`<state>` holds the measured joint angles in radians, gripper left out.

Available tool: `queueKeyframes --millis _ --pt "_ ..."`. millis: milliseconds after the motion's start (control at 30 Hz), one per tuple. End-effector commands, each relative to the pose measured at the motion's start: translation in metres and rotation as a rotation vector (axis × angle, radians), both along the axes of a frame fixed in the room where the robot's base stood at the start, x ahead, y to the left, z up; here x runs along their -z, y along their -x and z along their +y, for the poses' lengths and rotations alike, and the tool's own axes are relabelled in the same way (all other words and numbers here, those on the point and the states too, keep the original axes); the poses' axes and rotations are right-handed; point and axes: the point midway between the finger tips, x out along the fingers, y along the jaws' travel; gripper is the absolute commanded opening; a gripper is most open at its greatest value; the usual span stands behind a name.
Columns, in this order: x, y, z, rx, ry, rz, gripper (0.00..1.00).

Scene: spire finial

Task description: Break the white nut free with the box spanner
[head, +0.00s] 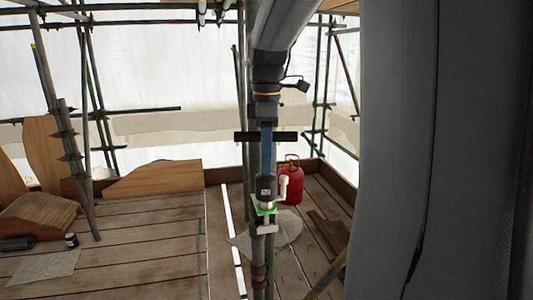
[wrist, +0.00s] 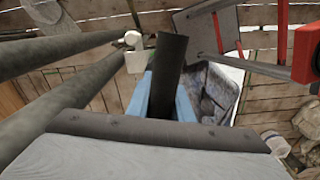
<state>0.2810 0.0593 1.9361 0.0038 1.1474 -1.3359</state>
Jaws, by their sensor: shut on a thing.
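My gripper (head: 266,168) hangs straight down in the middle of the head view, with a wide black crossbar above its blue fingers. In the wrist view its two blue fingers (wrist: 171,100) are shut on a dark tube, which looks like the box spanner (wrist: 171,60). In the head view the dark lower part of the spanner (head: 266,184) stands roughly upright over a pole-top fitting with a bright green edge (head: 265,210). A white elbow-shaped piece (head: 284,186) is just right of it. I cannot make out the white nut or whether the spanner sits on it.
A red canister (head: 290,180) stands behind on the right. Scaffold poles (wrist: 50,80) run close on the left in the wrist view. A grey sheet (head: 275,230) lies on the planks. The plank floor at left (head: 150,225) is mostly clear.

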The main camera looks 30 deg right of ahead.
Motion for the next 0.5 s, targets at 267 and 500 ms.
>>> queueKeyframes --millis 267,500 --pt "0.012 0.0 0.0 0.0 0.0 -0.001 0.0" --pt "0.022 0.0 0.0 0.0 0.0 -0.001 0.0"
